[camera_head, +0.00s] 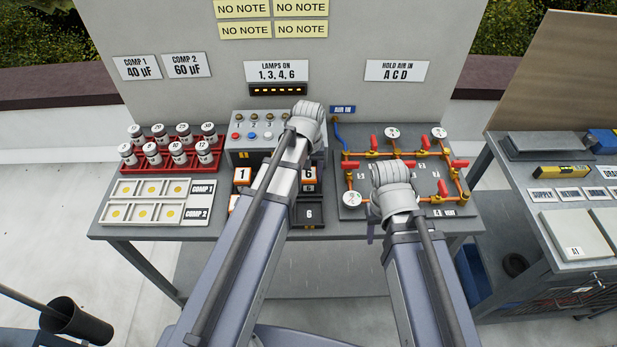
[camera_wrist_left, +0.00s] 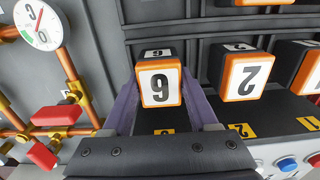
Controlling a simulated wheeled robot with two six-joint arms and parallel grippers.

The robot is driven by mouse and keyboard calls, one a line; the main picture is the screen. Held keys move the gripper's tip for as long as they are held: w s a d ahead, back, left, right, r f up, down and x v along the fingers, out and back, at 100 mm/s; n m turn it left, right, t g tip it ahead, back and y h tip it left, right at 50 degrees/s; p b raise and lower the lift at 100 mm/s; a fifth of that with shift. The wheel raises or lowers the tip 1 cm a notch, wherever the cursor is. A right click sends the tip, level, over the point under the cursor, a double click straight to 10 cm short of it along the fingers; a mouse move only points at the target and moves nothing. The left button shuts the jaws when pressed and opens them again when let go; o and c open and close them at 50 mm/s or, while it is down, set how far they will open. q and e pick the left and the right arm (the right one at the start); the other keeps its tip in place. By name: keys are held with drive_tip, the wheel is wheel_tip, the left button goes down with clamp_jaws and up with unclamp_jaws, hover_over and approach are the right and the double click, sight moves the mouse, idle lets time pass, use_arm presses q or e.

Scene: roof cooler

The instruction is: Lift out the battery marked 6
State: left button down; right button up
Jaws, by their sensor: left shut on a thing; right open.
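The battery marked 6 (camera_head: 309,173) is an orange and white block with a black 6, at the bay on the bench's middle. In the left wrist view the battery (camera_wrist_left: 159,86) shows upside down between the two purple fingers of my left gripper (camera_wrist_left: 160,112), which is shut on it. I cannot tell whether it is raised off its seat. In the head view my left wrist hides this gripper. My right arm ends over the valve panel; its own wrist hides most of the right gripper (camera_head: 370,234), which is open.
A battery marked 2 (camera_wrist_left: 245,76) stands beside it, with another further right. A battery marked 1 (camera_head: 242,175) is left of my arm. A black tray marked 6 (camera_head: 309,226) lies in front. Red-handled valves and gauges (camera_head: 392,132) stand close to the right.

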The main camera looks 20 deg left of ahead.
sight(309, 173)
use_arm(q)
drive_tip(key=shift+r, duration=0.15)
wheel_tip(309, 173, up, 10)
drive_tip(key=p, duration=1)
